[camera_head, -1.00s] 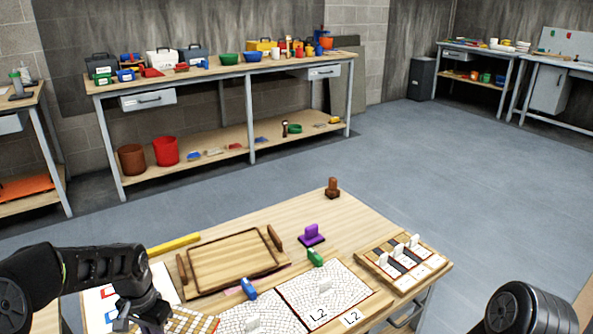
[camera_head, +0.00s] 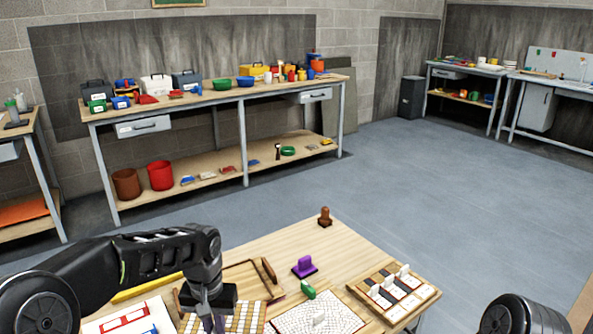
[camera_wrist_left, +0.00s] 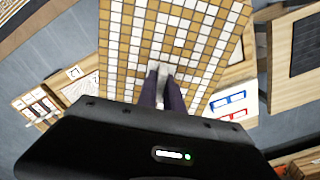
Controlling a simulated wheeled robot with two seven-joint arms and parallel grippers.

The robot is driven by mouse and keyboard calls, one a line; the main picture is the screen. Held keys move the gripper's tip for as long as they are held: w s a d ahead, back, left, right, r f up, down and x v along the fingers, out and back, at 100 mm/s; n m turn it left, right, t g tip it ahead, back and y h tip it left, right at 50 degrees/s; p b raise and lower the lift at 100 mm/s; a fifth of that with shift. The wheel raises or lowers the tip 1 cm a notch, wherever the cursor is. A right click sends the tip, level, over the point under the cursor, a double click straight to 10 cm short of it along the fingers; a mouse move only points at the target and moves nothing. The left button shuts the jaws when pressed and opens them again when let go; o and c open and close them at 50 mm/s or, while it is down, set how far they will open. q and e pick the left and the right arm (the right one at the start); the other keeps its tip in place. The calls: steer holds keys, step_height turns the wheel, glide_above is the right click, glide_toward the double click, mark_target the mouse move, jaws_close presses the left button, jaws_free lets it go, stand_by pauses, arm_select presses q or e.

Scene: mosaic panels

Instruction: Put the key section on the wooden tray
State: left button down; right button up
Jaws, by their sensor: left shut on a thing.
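The key section (camera_head: 243,319), a panel of gold and white tiles, hangs from my left gripper (camera_head: 214,318). In the left wrist view the fingers (camera_wrist_left: 162,88) are shut on a pale handle in the middle of the panel (camera_wrist_left: 180,40). The wooden tray (camera_head: 268,270) lies just behind, with brown end handles; my gripper and the panel hide much of it. The panel overlaps the tray's near side in the head view; I cannot tell the height between them. My right gripper is out of view; only part of that arm shows.
White-tiled panel (camera_head: 318,318) lies right of the held section. Green tool (camera_head: 308,289), purple stamp (camera_head: 305,267) and brown stamp (camera_head: 325,217) stand nearby. A board with white-handled pieces (camera_head: 395,293) is at right. A yellow bar (camera_head: 145,289) and marked sheet (camera_head: 130,320) lie left.

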arm_select(q)
steer(key=s+f, duration=0.4)
steer(key=f, duration=1.1)
steer(key=shift+r, duration=0.1)
